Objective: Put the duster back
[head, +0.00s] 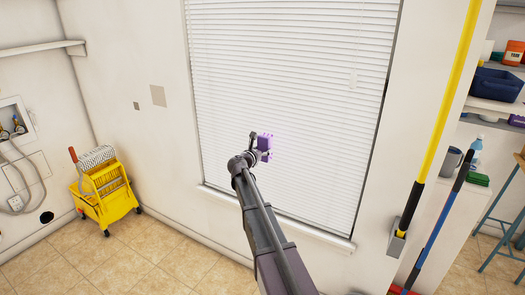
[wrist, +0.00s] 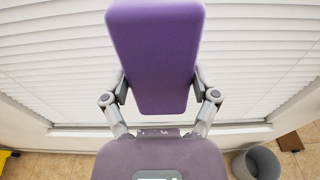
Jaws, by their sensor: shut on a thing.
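The purple duster (head: 265,141) is at the end of my arm in the head view, in front of the white window blinds (head: 290,60). In the wrist view the duster (wrist: 155,55) is a smooth purple block with rounded corners, filling the upper middle. My gripper (wrist: 157,85) has one grey finger on each side of it and is shut on it. The duster is held up off the floor. In the head view my gripper (head: 257,151) is small, and its grip is hard to make out. The duster's far side is hidden in the wrist view.
A yellow mop bucket (head: 107,205) stands on the tiled floor at left. A yellow pole (head: 445,105) and a blue pole (head: 440,215) stand right of the window. Stocked shelves (head: 490,105) are at far right. A grey bin (wrist: 257,165) shows below right in the wrist view.

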